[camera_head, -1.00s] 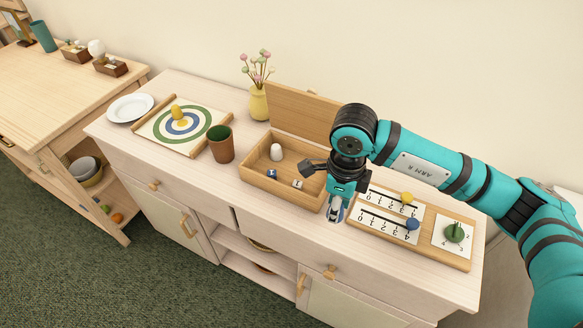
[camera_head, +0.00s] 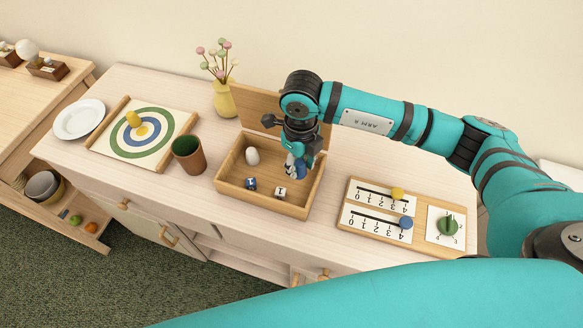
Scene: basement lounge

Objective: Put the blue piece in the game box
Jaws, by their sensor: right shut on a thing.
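The game box (camera_head: 232,196) is an open wooden box with its lid raised behind it, in the middle of the cabinet top. A white piece (camera_head: 252,156), a blue die (camera_head: 251,184) and a white die (camera_head: 281,192) lie in it. My right gripper (camera_head: 295,168) points down over the right part of the box. It is shut on a blue piece (camera_head: 291,169), mostly hidden by the fingers. I cannot tell whether the piece touches the box floor. My left gripper is out of view.
A scoreboard (camera_head: 348,232) with yellow and blue pegs and a green knob lies right of the box. A brown cup (camera_head: 188,155), target board (camera_head: 110,152) with yellow piece (camera_head: 133,118), and white plate (camera_head: 79,119) stand left. A yellow vase (camera_head: 224,100) stands behind.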

